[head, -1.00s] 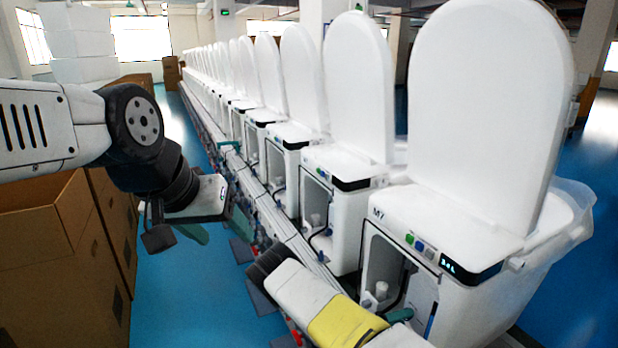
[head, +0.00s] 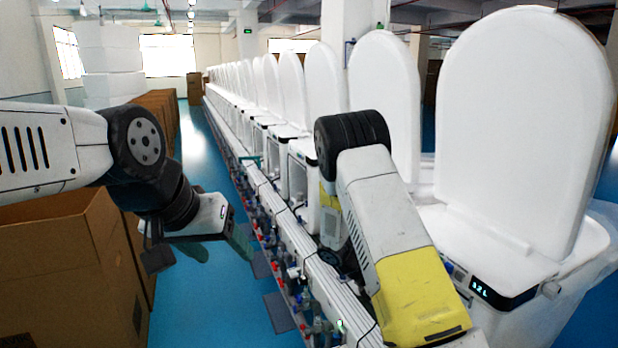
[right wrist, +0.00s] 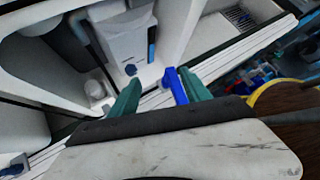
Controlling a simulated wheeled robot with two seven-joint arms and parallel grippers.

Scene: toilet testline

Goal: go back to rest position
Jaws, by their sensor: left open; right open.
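My left gripper (head: 218,246) has dark green fingers. It hangs over the blue floor, between the cardboard boxes and the toilet line, and is open and empty. My right arm (head: 385,235), white and yellow, is raised in front of the nearest toilets in the head view. Its gripper is out of sight there. In the right wrist view my right gripper (right wrist: 160,92) has its green fingers apart. A blue part (right wrist: 175,86) shows between the fingers; I cannot tell whether it touches them.
A row of white toilets (head: 525,130) with raised lids runs along a rail (head: 300,235) with hoses and fittings. Cardboard boxes (head: 60,265) stand at the left, with white stacks (head: 108,60) behind.

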